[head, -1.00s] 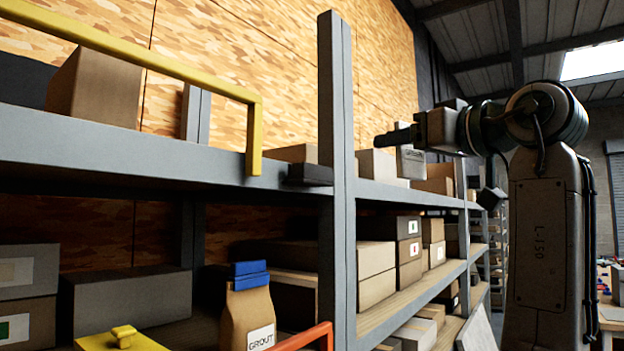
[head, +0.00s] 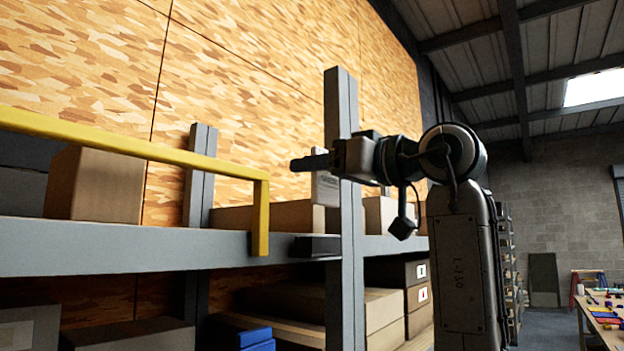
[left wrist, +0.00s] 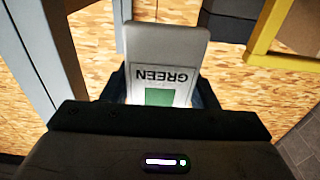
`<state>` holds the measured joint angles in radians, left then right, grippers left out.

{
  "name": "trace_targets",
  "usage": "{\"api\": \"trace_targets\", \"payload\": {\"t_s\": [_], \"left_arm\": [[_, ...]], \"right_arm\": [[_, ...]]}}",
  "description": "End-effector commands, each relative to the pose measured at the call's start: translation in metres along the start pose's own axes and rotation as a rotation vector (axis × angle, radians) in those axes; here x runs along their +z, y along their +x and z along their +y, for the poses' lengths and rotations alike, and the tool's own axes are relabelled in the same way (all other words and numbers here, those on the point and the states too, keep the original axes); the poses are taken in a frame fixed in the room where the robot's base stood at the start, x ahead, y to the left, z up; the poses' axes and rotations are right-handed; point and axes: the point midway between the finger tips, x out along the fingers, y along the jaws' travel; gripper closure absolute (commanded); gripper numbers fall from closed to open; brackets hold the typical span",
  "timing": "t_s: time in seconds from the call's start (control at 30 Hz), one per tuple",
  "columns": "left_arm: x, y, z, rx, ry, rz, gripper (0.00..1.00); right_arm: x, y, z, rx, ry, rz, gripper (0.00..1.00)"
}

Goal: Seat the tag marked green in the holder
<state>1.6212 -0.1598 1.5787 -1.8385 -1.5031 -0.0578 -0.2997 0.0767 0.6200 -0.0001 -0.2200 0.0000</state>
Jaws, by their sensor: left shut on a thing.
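My left gripper (head: 322,162) is shut on a pale grey tag (head: 324,188), which hangs below the fingers in front of the upright shelf post. In the left wrist view the tag (left wrist: 165,52) stands between the fingers, with the word GREEN upside down and a green square beneath it. A small dark block (head: 316,247) sits at the front edge of the upper shelf, beside the post. It may be the holder, but I cannot make out a slot. The tag is above it and apart from it. My right gripper is in neither current view.
A grey post (head: 341,100) rises close to the gripper. A yellow rail (head: 130,147) runs along the shelf front at left and bends down to the shelf edge (head: 130,250). Cardboard boxes (head: 97,185) stand on the shelf. A cluttered workbench (head: 600,310) is at far right.

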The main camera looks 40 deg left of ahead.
Motion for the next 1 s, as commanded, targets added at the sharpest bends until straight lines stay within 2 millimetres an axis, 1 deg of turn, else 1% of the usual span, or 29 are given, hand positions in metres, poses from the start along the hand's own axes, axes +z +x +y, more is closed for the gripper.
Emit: {"api": "trace_targets", "payload": {"t_s": [0.03, 0.2, 0.27, 0.3, 0.4, 0.5, 0.6, 0.7, 1.0], "left_arm": [[-0.002, 0.008, 0.003, -0.002, 0.001, 0.001, 0.68], [0.002, 0.018, 0.009, 0.000, 0.000, 0.000, 0.68], [0.002, 0.025, 0.011, -0.001, 0.001, 0.000, 0.68], [0.001, 0.031, 0.014, -0.002, 0.002, 0.001, 0.68], [0.016, 0.027, 0.014, 0.003, 0.002, 0.001, 0.68], [0.027, 0.026, 0.014, 0.002, 0.002, 0.001, 0.68], [0.035, 0.025, 0.013, 0.002, 0.002, 0.001, 0.68], [0.039, 0.025, 0.013, 0.001, 0.000, 0.000, 0.68], [0.043, 0.025, 0.013, 0.002, 0.000, 0.000, 0.68]], "right_arm": [[-0.001, -0.008, -0.001, -0.001, 0.001, 0.000, 0.18], [-0.001, -0.012, -0.001, -0.001, 0.001, 0.000, 0.18], [-0.002, -0.017, 0.000, -0.001, 0.001, 0.000, 0.18], [-0.002, -0.022, 0.001, -0.001, 0.000, 0.000, 0.18], [-0.003, -0.030, 0.004, 0.002, -0.001, 0.000, 0.18], [-0.004, -0.038, 0.006, 0.003, -0.001, 0.000, 0.18], [-0.004, -0.041, 0.007, 0.004, -0.002, 0.000, 0.18], [-0.004, -0.042, 0.007, 0.004, -0.002, 0.000, 0.18], [-0.004, -0.038, 0.006, 0.004, -0.002, 0.000, 0.18]]}}
